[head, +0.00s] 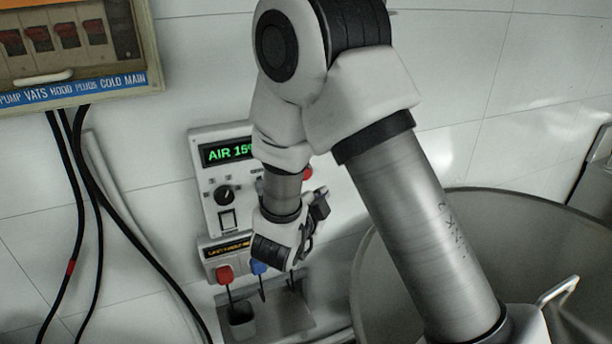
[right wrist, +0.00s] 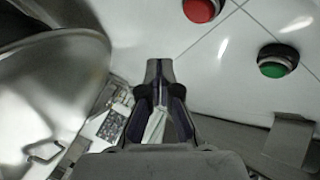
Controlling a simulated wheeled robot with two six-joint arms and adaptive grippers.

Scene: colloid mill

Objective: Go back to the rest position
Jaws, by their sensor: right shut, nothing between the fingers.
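My right gripper (head: 306,238) is in front of the wall, just right of the white control panel and partly covering it. In the right wrist view the fingers of my right gripper (right wrist: 158,72) are together, with no object held between them. My right arm reaches down across the middle of the head view. My left gripper is not in view. The control panel (head: 209,190) has a green display reading "AIR 15", partly hidden by my arm, with a knob (head: 224,195) and a rocker switch (head: 228,219).
A steel vat (head: 375,290) stands at the right. A breaker box (head: 145,50) and black cables are at left. The right wrist view shows red (right wrist: 202,8) and green (right wrist: 278,60) buttons.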

